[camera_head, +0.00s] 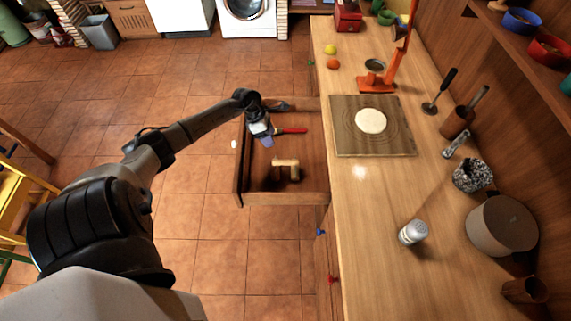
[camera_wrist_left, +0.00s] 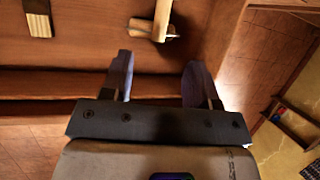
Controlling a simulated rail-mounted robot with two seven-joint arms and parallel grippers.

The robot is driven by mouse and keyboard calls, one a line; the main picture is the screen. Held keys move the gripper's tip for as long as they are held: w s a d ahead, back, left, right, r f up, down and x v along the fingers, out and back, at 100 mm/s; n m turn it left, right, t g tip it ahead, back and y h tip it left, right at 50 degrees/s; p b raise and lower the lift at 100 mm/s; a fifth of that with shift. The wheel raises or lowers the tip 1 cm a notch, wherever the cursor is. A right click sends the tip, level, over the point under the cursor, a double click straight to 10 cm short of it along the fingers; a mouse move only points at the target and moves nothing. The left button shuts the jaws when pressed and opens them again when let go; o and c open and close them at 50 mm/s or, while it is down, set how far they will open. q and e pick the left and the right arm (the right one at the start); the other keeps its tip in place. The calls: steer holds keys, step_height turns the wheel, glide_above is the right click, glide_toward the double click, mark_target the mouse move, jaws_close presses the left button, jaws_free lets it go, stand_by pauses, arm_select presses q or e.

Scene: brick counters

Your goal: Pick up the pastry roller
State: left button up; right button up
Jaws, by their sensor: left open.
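The pastry roller (camera_head: 286,164) is a small, pale wooden T-shaped tool. It lies in the open drawer (camera_head: 240,172), near its front end in the head view. It also shows in the left wrist view (camera_wrist_left: 160,22) at the top, beyond the fingers. My left gripper (camera_head: 266,140) is over the drawer, pointing down, a little up and left of the roller in the head view. Its two fingers (camera_wrist_left: 158,66) are apart in the left wrist view, with nothing between them. The gripper and roller are apart. My right gripper is in no view.
A red-handled brush (camera_head: 292,130) lies in the drawer near my left gripper. The counter (camera_head: 362,205) beside the drawer holds a board (camera_head: 345,142) with dough (camera_head: 370,121), a shaker (camera_head: 413,232) and an orange stand (camera_head: 376,84). Tiled floor is free left of the drawer.

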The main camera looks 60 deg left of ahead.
arm_select(q)
glide_above(284, 161)
steer(key=s+a, duration=0.1)
steer(key=a, duration=0.2)
steer(key=f, duration=0.6)
steer(key=shift+s+d+f, duration=0.15)
steer(key=shift+d+f, duration=0.05)
steer(key=shift+f, duration=0.1)
steer(key=shift+b+x, duration=0.3)
steer(key=shift+x, duration=2.1)
steer(key=shift+d+f, duration=0.3)
steer(key=shift+f, duration=0.1)
steer(key=shift+c, duration=0.5)
jaws_close()
